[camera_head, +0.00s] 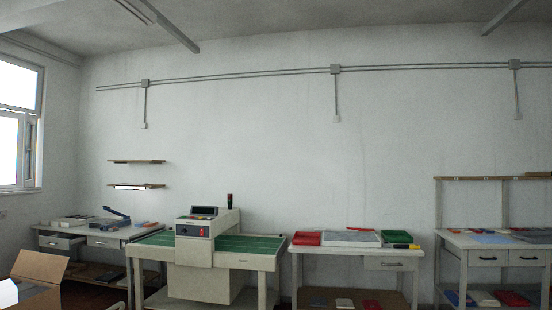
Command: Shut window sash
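The window (21,122) is in the left wall at the left edge of the head view, with bright light behind its panes. Its lower part has a sash (28,150) whose frame stands out on the right side; it appears slightly ajar, but I cannot tell surely. A small handle-like part shows near the frame's upper right. Neither of my grippers is in view.
An open cardboard box (40,266) stands at the lower left, below the window. A desk (62,240) with an open drawer is behind it. A machine with green table (252,243), a table with trays (357,250) and a workbench (490,246) line the back wall.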

